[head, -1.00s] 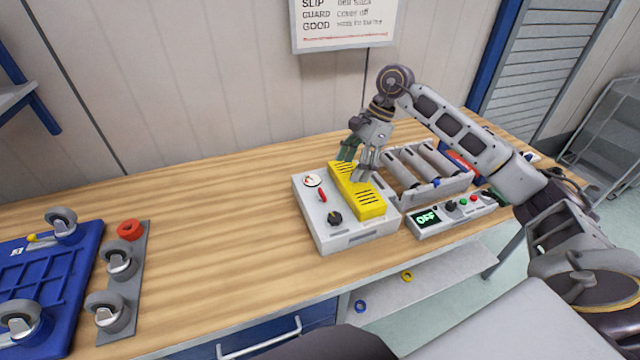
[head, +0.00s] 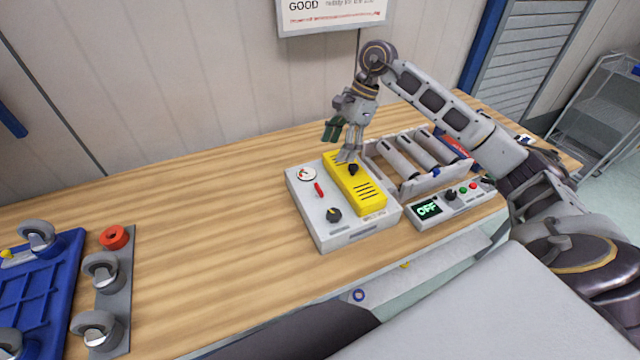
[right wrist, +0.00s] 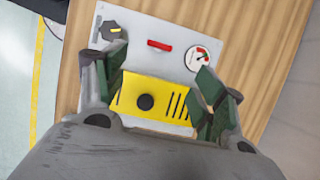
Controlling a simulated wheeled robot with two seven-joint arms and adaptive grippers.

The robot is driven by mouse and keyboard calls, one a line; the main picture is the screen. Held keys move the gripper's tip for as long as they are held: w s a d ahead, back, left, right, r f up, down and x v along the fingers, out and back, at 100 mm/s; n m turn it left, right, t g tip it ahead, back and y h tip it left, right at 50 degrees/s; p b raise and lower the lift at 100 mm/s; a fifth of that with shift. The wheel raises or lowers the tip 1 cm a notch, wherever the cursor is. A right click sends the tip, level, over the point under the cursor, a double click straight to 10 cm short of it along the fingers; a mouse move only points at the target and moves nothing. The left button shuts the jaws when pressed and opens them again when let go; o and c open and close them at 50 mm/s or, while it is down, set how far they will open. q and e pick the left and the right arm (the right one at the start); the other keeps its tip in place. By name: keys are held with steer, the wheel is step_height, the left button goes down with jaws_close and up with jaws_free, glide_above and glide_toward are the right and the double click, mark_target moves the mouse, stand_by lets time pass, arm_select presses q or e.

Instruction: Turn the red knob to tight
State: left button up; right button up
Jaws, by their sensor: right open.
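A red bar-shaped knob (head: 319,189) lies on top of a light grey box (head: 307,208), between a round gauge (head: 306,174) and a black dial (head: 334,215). The red knob also shows in the right wrist view (right wrist: 160,45). A yellow slotted cover (head: 368,197) with a black knob (head: 352,169) sits on the box beside it. My right gripper (head: 341,146) is open and empty above the far end of the yellow cover. In the right wrist view its fingers (right wrist: 160,88) stand apart on either side of the cover. My left gripper is not in view.
A control unit reading OFF (head: 428,209) and a roller rack (head: 418,183) stand right of the box. A blue caster frame (head: 40,290) and a grey strip with a round red piece (head: 114,237) lie at left. The wooden bench (head: 210,235) between is clear.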

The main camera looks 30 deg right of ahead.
mark_target(319, 188)
steer(key=shift+f, duration=0.1)
steer(key=shift+p+x, duration=1.1)
steer(key=shift+x, duration=5.7)
steer(key=shift+c, duration=0.4)
steer(key=c, duration=0.9)
